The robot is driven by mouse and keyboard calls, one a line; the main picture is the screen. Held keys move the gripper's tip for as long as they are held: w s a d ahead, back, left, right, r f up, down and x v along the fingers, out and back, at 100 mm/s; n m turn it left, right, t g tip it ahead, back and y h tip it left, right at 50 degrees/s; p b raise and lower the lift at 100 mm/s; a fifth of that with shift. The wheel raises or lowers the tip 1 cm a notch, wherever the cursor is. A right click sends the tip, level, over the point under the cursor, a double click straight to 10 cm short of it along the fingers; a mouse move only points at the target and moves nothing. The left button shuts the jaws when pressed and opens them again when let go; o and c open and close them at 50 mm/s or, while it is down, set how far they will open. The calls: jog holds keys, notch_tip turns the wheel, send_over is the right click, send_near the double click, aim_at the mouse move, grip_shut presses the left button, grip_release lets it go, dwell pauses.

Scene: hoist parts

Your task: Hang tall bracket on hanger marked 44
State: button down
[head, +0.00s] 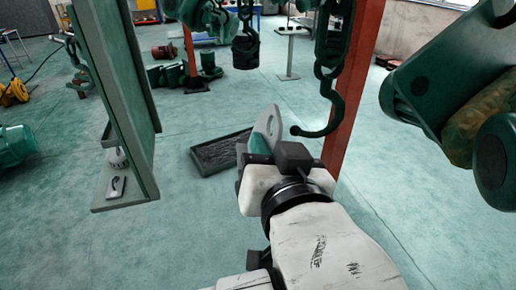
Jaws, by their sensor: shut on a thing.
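My gripper (268,160) is in the middle of the head view, shut on a pale grey plate with a rounded top and a hole, which looks like the tall bracket (274,120). The bracket stands up beyond the jaws, slightly tilted; its lower part is hidden by my gripper. A dark green hook (336,112) hangs from a chain just right of the bracket. Its tip is close to the bracket's upper edge in the picture, and I cannot tell the depth gap. The bracket does not appear to be on the hook. No number 44 is readable on any hanger.
A red post (357,80) stands behind the hook. A dark tray (212,155) lies on the floor. A green-grey upright panel (112,80) stands at left, and a large green machine part (430,90) fills the upper right. Another hook block (245,50) hangs farther back.

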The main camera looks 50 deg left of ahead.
jog(key=w+d+f+b, duration=0.1)
jog(key=w+d+b, duration=0.1)
jog(key=w, duration=0.4)
jog(key=shift+d+f+n+t, duration=0.3)
jog(key=shift+f+n, duration=0.1)
dwell(0.8)
jog(key=shift+w, duration=0.15)
jog(key=shift+d+f, duration=0.1)
jog(key=shift+d, duration=0.25)
dwell(0.5)
jog(key=shift+f, duration=0.45)
dwell(0.4)
dwell(0.4)
